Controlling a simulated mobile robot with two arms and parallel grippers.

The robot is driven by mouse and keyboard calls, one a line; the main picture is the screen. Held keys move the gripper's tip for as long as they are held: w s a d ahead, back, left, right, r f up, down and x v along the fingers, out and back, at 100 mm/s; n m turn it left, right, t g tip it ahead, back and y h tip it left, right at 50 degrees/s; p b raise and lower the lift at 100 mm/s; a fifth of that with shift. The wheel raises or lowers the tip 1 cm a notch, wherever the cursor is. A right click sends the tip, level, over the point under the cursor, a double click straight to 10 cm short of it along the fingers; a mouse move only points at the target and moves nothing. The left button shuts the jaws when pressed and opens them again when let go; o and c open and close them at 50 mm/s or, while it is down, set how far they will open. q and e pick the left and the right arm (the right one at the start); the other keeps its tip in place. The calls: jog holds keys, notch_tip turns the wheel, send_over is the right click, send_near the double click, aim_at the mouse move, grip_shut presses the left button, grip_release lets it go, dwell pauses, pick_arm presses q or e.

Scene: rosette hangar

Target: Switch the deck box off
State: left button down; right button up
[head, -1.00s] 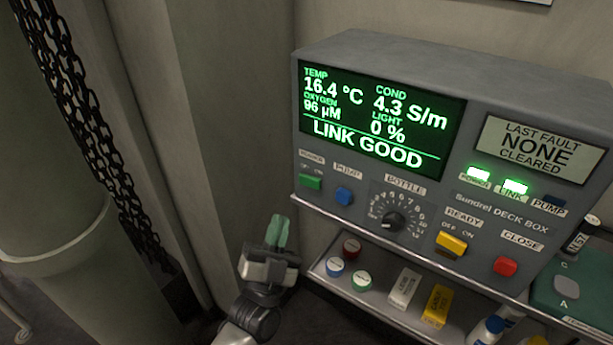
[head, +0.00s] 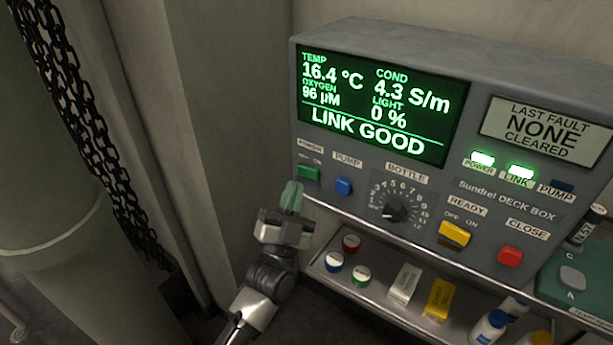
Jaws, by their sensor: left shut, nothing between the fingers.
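The deck box (head: 460,177) is a grey console with a lit green screen (head: 376,105) reading LINK GOOD. Its green power switch (head: 309,173) is at the left end of the panel, under a POWER label with OFF and ON marks. The POWER and LINK lamps (head: 482,159) glow green. My left gripper (head: 291,194) is shut and empty, its green fingertips pointing up just below and left of the power switch. Whether the tips touch the panel I cannot tell. My right gripper is not in view.
Right of the switch are a blue pump button (head: 344,186), a bottle dial (head: 396,208), a yellow ready switch (head: 455,234) and a red close button (head: 510,256). A shelf (head: 375,300) below holds caps, small boxes and bottles. A chain (head: 85,120) hangs at the left.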

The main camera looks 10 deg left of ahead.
aim_at(308, 172)
pick_arm(q)
jog(key=shift+w+d, duration=0.25)
jog(key=shift+w, duration=1)
jog(key=shift+w+b, duration=0.1)
jog(key=shift+b, duration=0.2)
dwell(0.9)
jog(key=shift+w+d, duration=0.1)
jog(key=shift+w, duration=0.3)
dwell(0.4)
dwell(0.3)
jog(key=shift+s+p, duration=0.3)
jog(key=shift+s, duration=0.25)
